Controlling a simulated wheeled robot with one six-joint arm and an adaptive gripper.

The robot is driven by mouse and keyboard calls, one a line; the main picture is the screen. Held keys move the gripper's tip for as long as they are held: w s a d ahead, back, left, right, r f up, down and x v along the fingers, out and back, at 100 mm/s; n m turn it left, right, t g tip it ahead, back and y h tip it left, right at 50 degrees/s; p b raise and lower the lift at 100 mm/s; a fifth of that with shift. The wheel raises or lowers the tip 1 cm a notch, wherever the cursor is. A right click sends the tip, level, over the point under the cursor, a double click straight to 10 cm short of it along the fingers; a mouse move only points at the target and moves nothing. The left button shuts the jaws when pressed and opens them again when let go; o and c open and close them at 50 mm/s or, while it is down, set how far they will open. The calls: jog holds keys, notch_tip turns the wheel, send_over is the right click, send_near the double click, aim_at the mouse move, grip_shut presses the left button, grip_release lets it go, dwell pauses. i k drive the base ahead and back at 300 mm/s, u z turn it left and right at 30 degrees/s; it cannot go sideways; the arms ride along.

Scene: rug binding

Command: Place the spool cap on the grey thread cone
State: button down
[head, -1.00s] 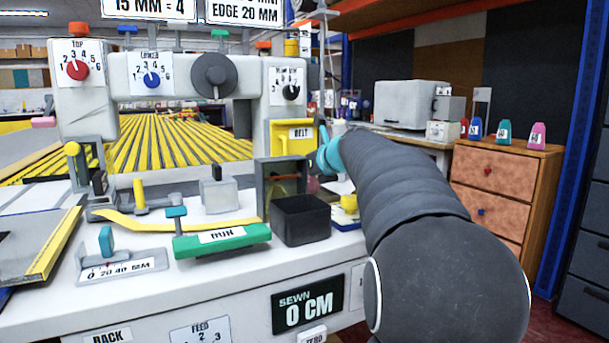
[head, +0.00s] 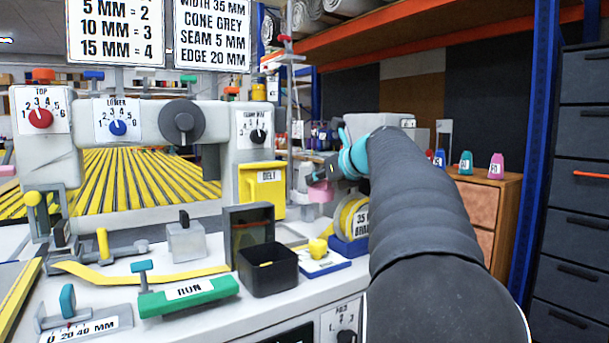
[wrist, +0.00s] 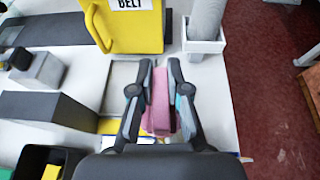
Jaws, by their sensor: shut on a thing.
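My gripper (head: 324,174) is shut on a pink piece (head: 320,192), which I take to be the spool cap, and holds it above the machine table. In the wrist view the pink piece (wrist: 160,102) sits between the two fingers (wrist: 160,80). A grey tapered column (wrist: 207,18), likely the grey thread cone, stands in a white holder (wrist: 204,46) at the top, ahead and to the right of the fingers, apart from the pink piece.
A yellow BELT box (head: 262,190) stands left of my gripper. A yellow braid roll (head: 350,215) in a blue holder is below it. A black bin (head: 268,272) and a green RUN bar (head: 188,297) are nearer. Coloured cones, including a pink one (head: 496,166), stand on a wooden cabinet.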

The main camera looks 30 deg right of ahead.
aim_at(307, 169)
jog(key=u, duration=0.45)
jog(key=k, duration=1.1)
jog(key=z, duration=0.75)
jog(key=i, duration=1.4)
jog(key=z, duration=0.25)
